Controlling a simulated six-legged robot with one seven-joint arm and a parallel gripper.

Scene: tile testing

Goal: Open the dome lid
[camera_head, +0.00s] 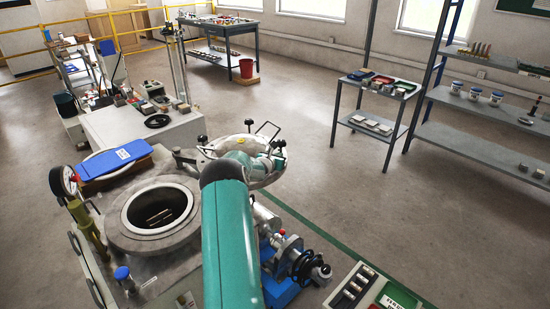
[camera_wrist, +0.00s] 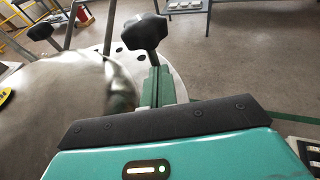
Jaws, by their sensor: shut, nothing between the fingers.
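The metal dome lid (camera_head: 222,148) stands swung away to the right of the round vessel (camera_head: 118,222), whose opening is uncovered and shows small pieces inside. The lid has black knobs on its rim. In the wrist view, the shiny dome (camera_wrist: 55,115) fills the left side. My gripper (camera_head: 277,150) is at the lid's right side, beyond my teal arm. In the wrist view, my gripper (camera_wrist: 157,85) is shut beside the dome, with a black knob (camera_wrist: 150,30) just past the fingertips. I cannot tell whether they touch.
A blue clipboard (camera_head: 115,158) lies behind the vessel, with a pressure gauge (camera_head: 65,181) at left.

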